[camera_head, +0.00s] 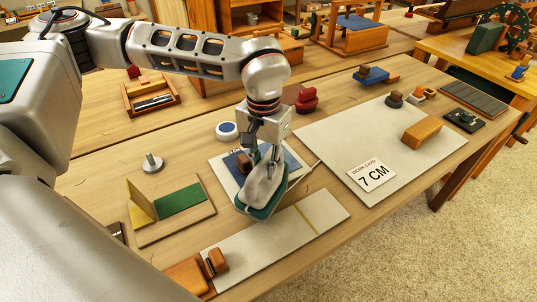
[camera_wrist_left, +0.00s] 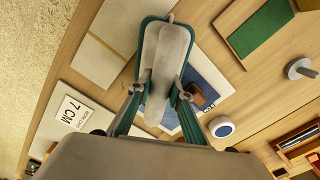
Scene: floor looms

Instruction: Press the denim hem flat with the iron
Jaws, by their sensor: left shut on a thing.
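The iron (camera_head: 262,193) has a grey body and a teal sole edge. My left gripper (camera_head: 264,160) is shut on its upper part. The iron also shows in the left wrist view (camera_wrist_left: 163,60), between the two fingers (camera_wrist_left: 160,93). The blue denim (camera_head: 292,165) lies on a white board under and behind the iron; it shows beside the iron in the left wrist view (camera_wrist_left: 207,72). A brown block (camera_head: 244,163) sits on the denim. The iron hides part of the denim and board. I cannot tell whether its sole touches anything. My right gripper is not in view.
A pale strip board (camera_head: 320,212) lies in front. A large pale mat (camera_head: 340,135) with a "7 CM" card (camera_head: 371,175) is at right. A round white-and-blue puck (camera_head: 227,131), a metal knob (camera_head: 152,163) and a green-panelled tray (camera_head: 180,199) stand at left.

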